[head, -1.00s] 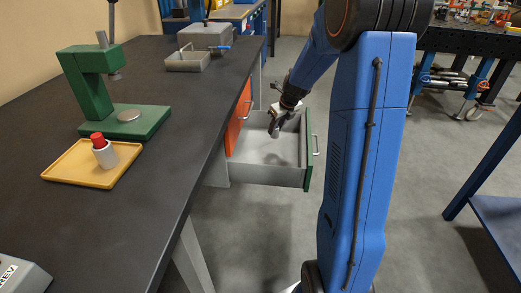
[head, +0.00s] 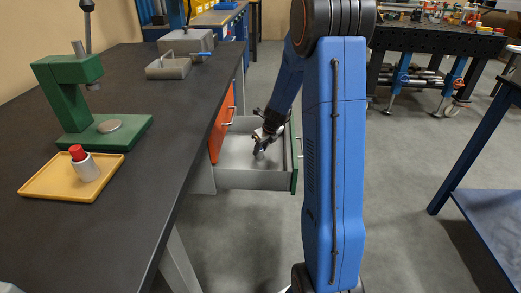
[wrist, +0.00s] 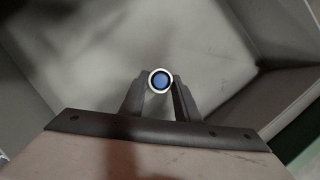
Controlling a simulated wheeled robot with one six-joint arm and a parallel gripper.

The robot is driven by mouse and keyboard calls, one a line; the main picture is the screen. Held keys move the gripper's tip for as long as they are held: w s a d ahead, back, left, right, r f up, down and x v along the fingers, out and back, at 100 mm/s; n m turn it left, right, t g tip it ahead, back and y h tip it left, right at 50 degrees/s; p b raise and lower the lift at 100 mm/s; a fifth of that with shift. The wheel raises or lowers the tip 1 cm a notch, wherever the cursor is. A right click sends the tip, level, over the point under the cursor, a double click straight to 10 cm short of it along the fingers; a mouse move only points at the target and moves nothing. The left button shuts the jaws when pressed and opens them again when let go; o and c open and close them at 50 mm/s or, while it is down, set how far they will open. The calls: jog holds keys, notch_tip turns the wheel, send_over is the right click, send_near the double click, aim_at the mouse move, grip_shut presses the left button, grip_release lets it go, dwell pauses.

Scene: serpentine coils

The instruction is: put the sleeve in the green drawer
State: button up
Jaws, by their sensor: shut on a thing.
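The green drawer (head: 294,160) stands open under the dark bench, its green front on the right and its grey tray inside empty as far as I can see. My gripper (head: 258,149) is down in the drawer space. In the wrist view my gripper (wrist: 160,95) is shut on the sleeve (wrist: 160,81), a small round ring seen end-on with a blue centre. The drawer's grey floor (wrist: 130,45) lies beyond it. I cannot tell whether the sleeve touches the floor. In the head view the sleeve is too small to make out clearly.
An orange drawer front (head: 222,122) is beside the open drawer. A blue table (head: 490,215) stands at right.

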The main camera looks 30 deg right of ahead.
jog(key=o, duration=1.2)
jog(key=shift+f, duration=0.1)
jog(key=shift+c, duration=0.2)
